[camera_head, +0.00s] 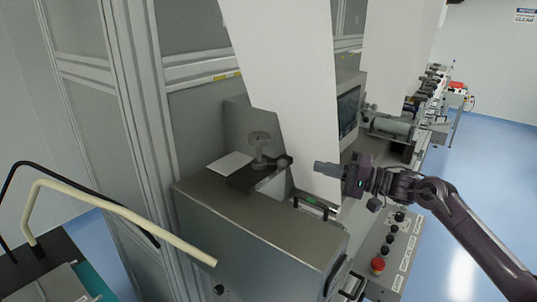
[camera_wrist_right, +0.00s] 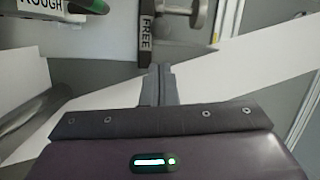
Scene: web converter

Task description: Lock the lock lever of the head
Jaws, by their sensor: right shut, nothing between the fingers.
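My right gripper (camera_head: 320,167) is shut and empty, in the air in front of the white web, to the right of a grey round knob (camera_head: 283,161). A gap shows between them. In the right wrist view the shut fingers (camera_wrist_right: 160,72) point at a dark block labelled "FREE" (camera_wrist_right: 147,35). A grey lever with a rounded end (camera_wrist_right: 198,14) sticks out beside that block, apart from the fingertips. It seems to be the lock lever. Its far part is cut off by the frame's top edge. My left gripper is not in view.
A grey machine housing (camera_head: 240,235) stands below the knob. A control panel with a red button (camera_head: 377,265) is below my right arm. The white web (camera_head: 290,90) hangs close behind the gripper. A green-tipped part labelled "ROUGH" (camera_wrist_right: 85,6) is at the wrist view's upper left.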

